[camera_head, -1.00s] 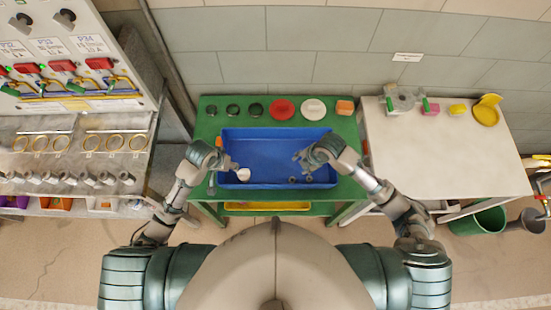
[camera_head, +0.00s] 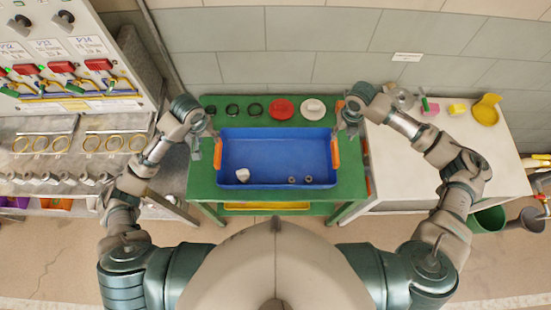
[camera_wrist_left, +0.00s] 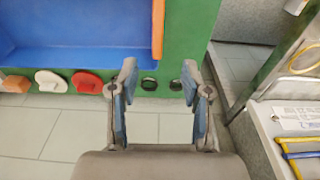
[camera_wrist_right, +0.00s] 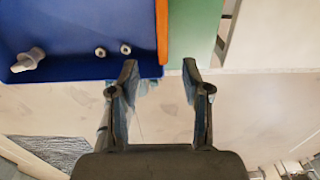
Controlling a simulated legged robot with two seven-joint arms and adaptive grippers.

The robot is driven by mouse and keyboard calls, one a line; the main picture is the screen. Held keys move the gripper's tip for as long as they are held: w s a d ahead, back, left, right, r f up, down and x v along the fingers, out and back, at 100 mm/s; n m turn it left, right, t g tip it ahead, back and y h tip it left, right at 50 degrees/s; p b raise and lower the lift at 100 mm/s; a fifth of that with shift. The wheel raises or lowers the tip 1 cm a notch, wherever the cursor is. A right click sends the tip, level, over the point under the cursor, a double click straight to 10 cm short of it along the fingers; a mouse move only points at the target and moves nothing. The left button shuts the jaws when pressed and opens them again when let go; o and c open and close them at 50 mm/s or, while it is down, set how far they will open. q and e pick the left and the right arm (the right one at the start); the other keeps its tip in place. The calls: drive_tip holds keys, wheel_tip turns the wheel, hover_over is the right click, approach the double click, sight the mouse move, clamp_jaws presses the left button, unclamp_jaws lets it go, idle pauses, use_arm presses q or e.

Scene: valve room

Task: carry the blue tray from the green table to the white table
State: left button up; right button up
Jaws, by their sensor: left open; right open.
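The blue tray (camera_head: 277,150) sits on the green table (camera_head: 350,185). It has an orange left handle (camera_head: 218,154) and an orange right handle (camera_head: 335,153). A white piece (camera_head: 242,174) and two small grey nuts (camera_head: 300,180) lie inside. The white table (camera_head: 440,150) stands to the right. My left gripper (camera_head: 205,138) is open and empty near the tray's left end; the wrist view shows its fingers (camera_wrist_left: 158,76) apart near the orange handle (camera_wrist_left: 157,28). My right gripper (camera_head: 345,123) is open and empty near the right end, its fingers (camera_wrist_right: 160,73) apart near the handle (camera_wrist_right: 162,30).
Along the green table's back lie dark rings (camera_head: 232,110), a red disc (camera_head: 281,109) and a white disc (camera_head: 313,109). The white table holds a pink block (camera_head: 431,108) and a yellow part (camera_head: 486,109) at its back; its middle is clear. A panel stands left.

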use_arm(q)
hover_over(216, 151)
drive_tip(key=f, duration=0.8)
drive_tip(key=shift+s+d, duration=0.3)
use_arm(e)
drive_tip(key=f, duration=0.5)
drive_tip(key=d+f, duration=0.1)
drive_tip(key=f, duration=0.2)
drive_tip(key=shift+s+f, duration=0.1)
drive_tip(key=shift+f, duration=0.05)
use_arm(q)
drive_tip(key=f, duration=0.5)
drive_tip(key=w+f, duration=0.1)
drive_tip(key=f, duration=0.1)
drive_tip(key=shift+a+f, duration=0.3)
drive_tip(key=shift+f, duration=0.05)
use_arm(e)
drive_tip(key=f, duration=0.7)
drive_tip(key=shift+a+f, duration=0.35)
use_arm(q)
drive_tip(key=shift+d+f, duration=0.1)
drive_tip(key=shift+f, duration=0.25)
use_arm(e)
drive_tip(key=shift+d+f, duration=0.1)
drive_tip(key=shift+f, duration=0.25)
use_arm(q)
drive_tip(key=shift+d, duration=0.1)
use_arm(e)
drive_tip(key=shift+d, duration=0.1)
